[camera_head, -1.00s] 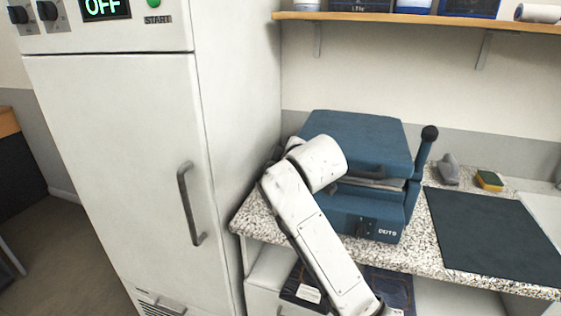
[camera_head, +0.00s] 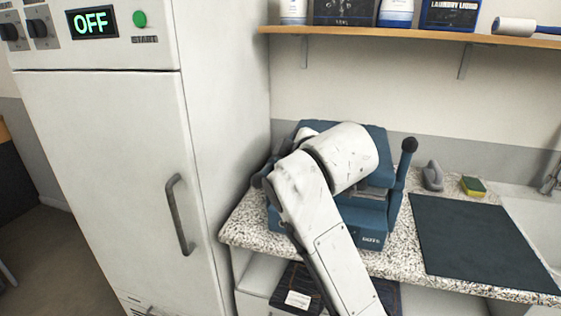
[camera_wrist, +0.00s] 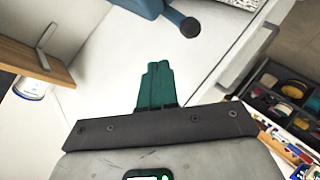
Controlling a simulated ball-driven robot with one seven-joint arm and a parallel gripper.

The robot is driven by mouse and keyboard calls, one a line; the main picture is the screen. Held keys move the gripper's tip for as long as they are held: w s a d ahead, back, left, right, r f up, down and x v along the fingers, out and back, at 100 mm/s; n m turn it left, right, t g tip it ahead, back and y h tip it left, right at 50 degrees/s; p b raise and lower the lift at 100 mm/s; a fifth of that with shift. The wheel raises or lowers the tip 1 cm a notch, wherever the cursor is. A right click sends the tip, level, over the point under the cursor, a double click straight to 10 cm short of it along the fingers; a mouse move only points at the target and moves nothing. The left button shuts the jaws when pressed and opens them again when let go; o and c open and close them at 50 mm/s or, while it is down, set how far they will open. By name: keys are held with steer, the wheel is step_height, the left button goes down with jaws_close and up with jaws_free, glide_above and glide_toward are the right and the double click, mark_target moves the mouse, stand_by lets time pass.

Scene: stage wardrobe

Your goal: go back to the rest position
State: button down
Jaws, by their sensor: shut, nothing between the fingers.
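My gripper (camera_wrist: 155,84) shows in the wrist view with its two green fingers pressed together and nothing between them. In the head view my white arm rises in front of the blue press (camera_head: 372,219) on the speckled counter, and my gripper is hidden there. The arm covers much of the press's middle. In the wrist view a blue part with a dark round knob (camera_wrist: 190,27) lies beyond the fingertips, apart from them.
A tall white cabinet (camera_head: 110,170) with an OFF display stands left. The counter (camera_head: 400,262) holds a dark mat (camera_head: 475,240), a grey iron-like object (camera_head: 432,176) and a sponge (camera_head: 473,185). A wooden shelf (camera_head: 400,35) with bottles and boxes hangs above.

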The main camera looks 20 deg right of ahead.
steer(key=shift+s+r, duration=0.15)
steer(key=shift+s, duration=0.15)
steer(key=s+d+f+m+g, duration=0.1)
steer(key=s+f+m+g, duration=0.1)
steer(key=s+f, duration=0.55)
steer(key=s+d+f+m+g, duration=0.1)
steer(key=s+f+m+g, duration=0.3)
steer(key=f, duration=0.7)
steer(key=s+d+f+m, duration=0.1)
steer(key=s+f, duration=0.6)
steer(key=f, duration=0.3)
steer(key=s+d+f+m+g, duration=0.2)
steer(key=s+f, duration=0.3)
steer(key=s, duration=0.6)
steer(key=s+d+f+m+g, duration=0.2)
steer(key=s+f, duration=0.4)
steer(key=s, duration=0.6)
steer(key=shift+s+d+f+m+g, duration=0.15)
steer(key=shift+s+d+m+g, duration=0.2)
steer(key=shift+g, duration=0.45)
steer(key=shift+w, duration=0.15)
